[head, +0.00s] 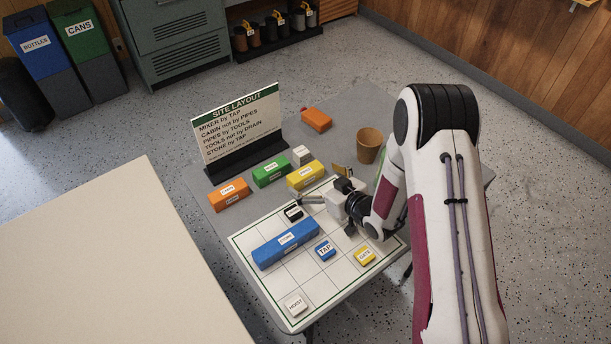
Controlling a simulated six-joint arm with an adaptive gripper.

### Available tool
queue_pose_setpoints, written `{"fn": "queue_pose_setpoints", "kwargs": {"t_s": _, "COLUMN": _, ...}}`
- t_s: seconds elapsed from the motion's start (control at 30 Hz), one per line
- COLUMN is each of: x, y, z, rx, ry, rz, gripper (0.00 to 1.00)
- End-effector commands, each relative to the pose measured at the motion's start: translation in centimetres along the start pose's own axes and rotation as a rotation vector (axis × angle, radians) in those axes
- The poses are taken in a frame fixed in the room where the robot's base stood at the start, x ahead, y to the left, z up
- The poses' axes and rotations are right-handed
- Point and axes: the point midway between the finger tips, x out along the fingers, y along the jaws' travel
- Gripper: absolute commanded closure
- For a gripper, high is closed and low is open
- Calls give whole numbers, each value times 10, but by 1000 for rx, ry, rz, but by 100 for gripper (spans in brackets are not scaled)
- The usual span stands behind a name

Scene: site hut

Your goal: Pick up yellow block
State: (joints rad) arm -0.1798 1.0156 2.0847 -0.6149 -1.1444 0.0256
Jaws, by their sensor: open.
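A long yellow block (306,175) with a white label lies on the grey table mat, just behind the white grid board (300,292). Its label is too small to read surely. A smaller yellow block (365,257) marked GATE sits on the board at the front right. My gripper (310,202) is over the back part of the board, in front of the long yellow block and apart from it. It is open and nothing shows between its fingers. Part of the fingers is hard to make out.
Blue (286,243), TAP (325,250), black (293,213) and HOIST (296,305) blocks occupy the board.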

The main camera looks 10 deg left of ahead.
Motion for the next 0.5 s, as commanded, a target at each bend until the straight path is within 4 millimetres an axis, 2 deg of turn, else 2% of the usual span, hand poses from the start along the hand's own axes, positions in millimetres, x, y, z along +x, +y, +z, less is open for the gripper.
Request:
{"fn": "queue_pose_setpoints", "kwargs": {"t_s": 0.3, "x": 31, "y": -1, "z": -4, "rx": -1, "ry": 0, "rz": -1, "gripper": 4}}
{"fn": "queue_pose_setpoints", "kwargs": {"t_s": 0.5, "x": 44, "y": -1, "z": -4, "rx": 0, "ry": 0, "rz": 0, "gripper": 4}}
